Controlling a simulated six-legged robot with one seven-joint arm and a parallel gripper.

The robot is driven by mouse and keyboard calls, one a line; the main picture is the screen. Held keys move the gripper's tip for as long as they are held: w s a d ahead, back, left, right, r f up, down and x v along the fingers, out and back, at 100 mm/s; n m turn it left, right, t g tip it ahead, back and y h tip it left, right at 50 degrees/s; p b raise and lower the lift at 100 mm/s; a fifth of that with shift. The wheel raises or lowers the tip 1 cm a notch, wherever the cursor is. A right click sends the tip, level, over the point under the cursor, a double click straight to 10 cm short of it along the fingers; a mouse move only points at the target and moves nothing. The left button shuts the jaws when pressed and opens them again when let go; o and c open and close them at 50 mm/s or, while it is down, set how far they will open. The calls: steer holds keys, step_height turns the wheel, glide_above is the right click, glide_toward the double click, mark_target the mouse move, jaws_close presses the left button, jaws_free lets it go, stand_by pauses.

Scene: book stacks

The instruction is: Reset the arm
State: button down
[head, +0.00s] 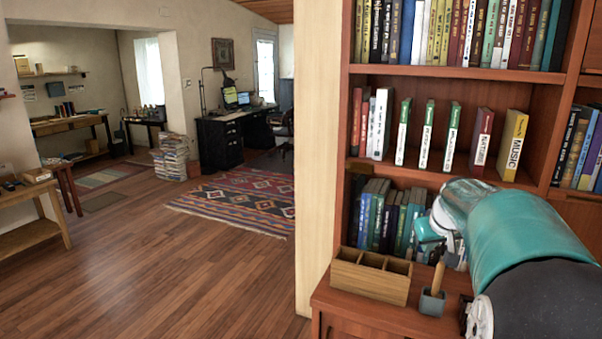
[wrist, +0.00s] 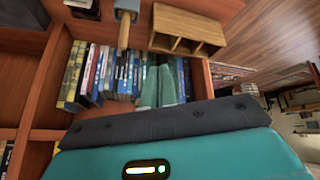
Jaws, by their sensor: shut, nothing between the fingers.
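My arm comes in from the lower right of the head view and reaches to the bookcase (head: 466,71). My gripper (head: 424,236), partly hidden by the arm, is in front of the lower row of books (head: 380,215). In the wrist view, my gripper (wrist: 157,78) shows as two pale teal fingers close together, pointing at the row of books (wrist: 115,75). Nothing is held between them. I cannot tell how far the fingertips are from the books.
A wooden divided box (head: 370,276) and a small grey holder (head: 432,301) with a wooden-handled item stand on the ledge below my gripper. Upright books, including a yellow MUSIC book (head: 513,145), fill the shelf above. Open wooden floor (head: 170,270) lies left of the pale wall edge (head: 316,150).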

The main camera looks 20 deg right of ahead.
steer(key=s+a+r+n+y, duration=0.1)
steer(key=s+a, duration=0.1)
steer(key=a, duration=0.9)
steer(key=s+a+r+n, duration=0.1)
steer(key=s+a, duration=0.1)
steer(key=a, duration=0.8)
steer(key=s+a+f+y, duration=0.1)
steer(key=s+a+f, duration=0.1)
steer(key=s+a, duration=0.5)
steer(key=s+a+f+n+y, duration=0.1)
steer(key=s+a+f, duration=0.2)
steer(key=s+a, duration=0.4)
steer(key=shift+a+f, duration=0.15)
steer(key=shift+a, duration=0.65)
steer(key=shift+s+d, duration=0.15)
steer(key=shift+d, duration=0.1)
